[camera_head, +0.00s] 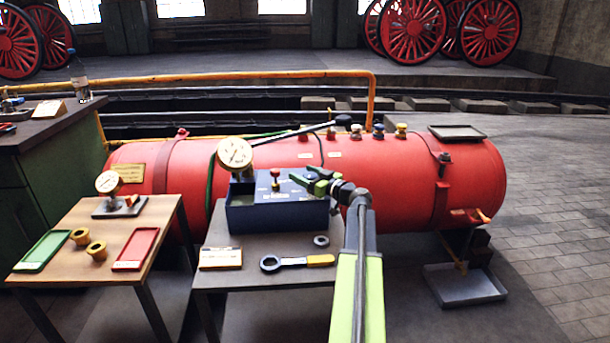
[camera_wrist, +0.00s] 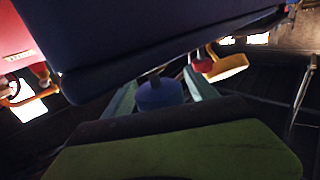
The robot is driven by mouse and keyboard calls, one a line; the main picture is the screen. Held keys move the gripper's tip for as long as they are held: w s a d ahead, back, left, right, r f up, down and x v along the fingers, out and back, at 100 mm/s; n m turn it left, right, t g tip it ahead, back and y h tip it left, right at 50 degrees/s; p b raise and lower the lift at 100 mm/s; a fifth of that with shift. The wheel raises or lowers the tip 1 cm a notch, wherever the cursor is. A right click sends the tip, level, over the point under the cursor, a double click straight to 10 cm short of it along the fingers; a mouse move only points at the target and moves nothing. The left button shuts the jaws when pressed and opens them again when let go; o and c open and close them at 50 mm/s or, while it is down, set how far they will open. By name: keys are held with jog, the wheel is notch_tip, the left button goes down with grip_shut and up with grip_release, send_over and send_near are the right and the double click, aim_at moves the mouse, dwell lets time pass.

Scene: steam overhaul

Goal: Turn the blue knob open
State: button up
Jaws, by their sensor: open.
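A blue knob (camera_wrist: 158,94) with a short stem shows in the wrist view, between the two green fingers of my gripper (camera_wrist: 160,87). The fingers stand open, one at each side of it, and I cannot tell whether they touch it.
The box carries a pressure gauge (camera_head: 235,154) and a small red knob (camera_head: 275,174). The red boiler (camera_head: 470,170) lies behind. A yellow-handled wrench (camera_head: 297,263) and a nut (camera_head: 321,241) lie on the table. A wooden table (camera_head: 75,215) stands left.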

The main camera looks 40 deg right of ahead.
jog(key=c, duration=1.4)
jog(key=shift+d+n+y, duration=0.1)
jog(key=shift+n+y, duration=0.3)
jog(key=shift+y, duration=0.2)
jog(key=n+y, duration=0.2)
jog(key=y, duration=0.1)
jog(key=shift+w+a+g, duration=0.1)
jog(key=shift+a+g, duration=0.1)
jog(key=shift+g, duration=0.1)
jog(key=shift+s+a+n+g+y, duration=0.15)
jog(key=shift+a+n+g+y, duration=0.1)
jog(key=shift+n+y, duration=0.35)
jog(key=shift+s+a+n+g+y, duration=0.1)
jog(key=shift+a+n+g+y, duration=0.15)
jog(key=shift+y, duration=0.55)
jog(key=o, duration=1.4)
